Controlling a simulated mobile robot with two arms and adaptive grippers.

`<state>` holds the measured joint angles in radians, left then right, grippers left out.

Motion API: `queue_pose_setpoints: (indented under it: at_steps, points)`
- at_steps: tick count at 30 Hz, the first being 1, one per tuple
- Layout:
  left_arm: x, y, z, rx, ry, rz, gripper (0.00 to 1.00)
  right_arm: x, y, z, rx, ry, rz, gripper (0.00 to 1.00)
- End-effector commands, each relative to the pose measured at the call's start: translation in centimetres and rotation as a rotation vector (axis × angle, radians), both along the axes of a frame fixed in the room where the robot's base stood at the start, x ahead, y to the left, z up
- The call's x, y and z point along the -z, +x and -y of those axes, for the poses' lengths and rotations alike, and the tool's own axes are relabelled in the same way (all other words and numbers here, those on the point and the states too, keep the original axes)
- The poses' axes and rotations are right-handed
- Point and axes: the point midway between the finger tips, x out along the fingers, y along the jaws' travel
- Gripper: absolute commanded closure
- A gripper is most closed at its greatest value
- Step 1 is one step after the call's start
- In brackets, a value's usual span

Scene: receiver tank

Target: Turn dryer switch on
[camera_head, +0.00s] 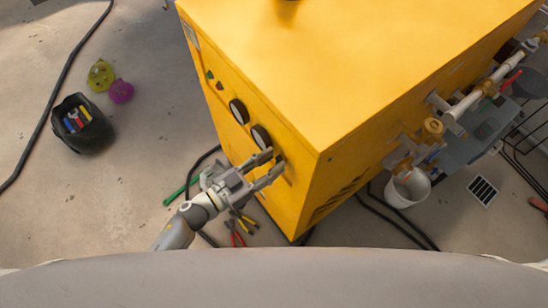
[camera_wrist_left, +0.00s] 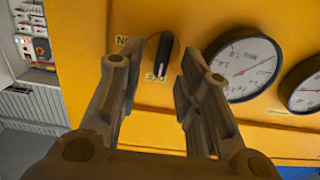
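The dryer is a large yellow cabinet (camera_head: 350,60). In the left wrist view, a black rotary switch (camera_wrist_left: 164,55) sits on its yellow panel, pointing roughly up and down in the picture. Small labels are beside and below it, partly hidden and hard to read. My left gripper (camera_head: 271,162) is at the panel's near end, close to the front corner. In the left wrist view my left gripper (camera_wrist_left: 155,68) is open, with one finger on each side of the switch and visible gaps between. In the head view the fingers largely hide the switch. My right gripper is in neither view.
Two round gauges are on the panel beside the switch; the nearer gauge (camera_wrist_left: 242,68) is close to one finger. Pipes with valves (camera_head: 435,128) and a white bucket (camera_head: 408,188) are at the cabinet's right side. A black bin (camera_head: 82,122) and pliers (camera_head: 238,230) are on the floor.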

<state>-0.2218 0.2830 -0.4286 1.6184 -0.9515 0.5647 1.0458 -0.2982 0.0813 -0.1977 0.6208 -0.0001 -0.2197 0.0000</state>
Motion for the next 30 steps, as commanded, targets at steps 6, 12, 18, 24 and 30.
queue_pose_setpoints:
  at_steps: [6,12,18,24,30]
  points:
    - [0.01,0.84,1.12,0.0,0.001,0.0,0.68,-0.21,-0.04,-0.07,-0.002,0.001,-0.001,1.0]
    - [0.05,0.87,1.17,0.0,0.001,0.0,0.68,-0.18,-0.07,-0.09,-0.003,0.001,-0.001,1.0]
    - [0.04,0.86,1.15,0.0,0.001,0.0,0.87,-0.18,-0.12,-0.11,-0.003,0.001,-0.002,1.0]
    - [0.03,0.85,1.15,0.0,0.001,0.0,1.0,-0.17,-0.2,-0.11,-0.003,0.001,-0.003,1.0]
    - [0.04,0.83,1.15,0.0,0.008,0.009,1.0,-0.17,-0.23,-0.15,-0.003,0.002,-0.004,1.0]
